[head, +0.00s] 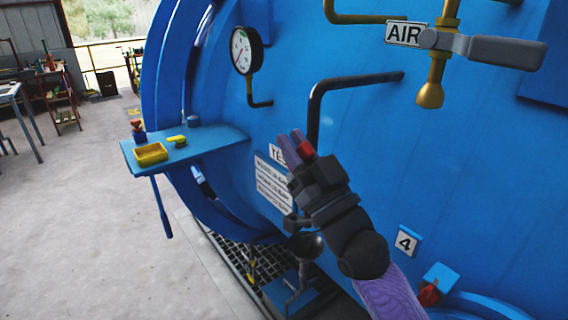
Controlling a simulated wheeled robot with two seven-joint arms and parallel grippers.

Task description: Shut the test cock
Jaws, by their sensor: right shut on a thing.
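My right gripper (299,147) is in the middle of the view, at the blue vessel wall just below the end of a black bent pipe (314,115). It is shut on the test cock, of which a small red part (305,149) shows at the fingertips. The rest of the cock is hidden behind my gripper, so I cannot tell which way its handle is turned. A white label (276,155) beginning "TE" is partly covered by the fingers. My left gripper is not in view.
A blue shelf (215,138) at left holds a yellow tray (151,154). A pressure gauge (241,51) is above. An AIR valve with a grey lever (500,51) is at upper right. Floor at left is clear.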

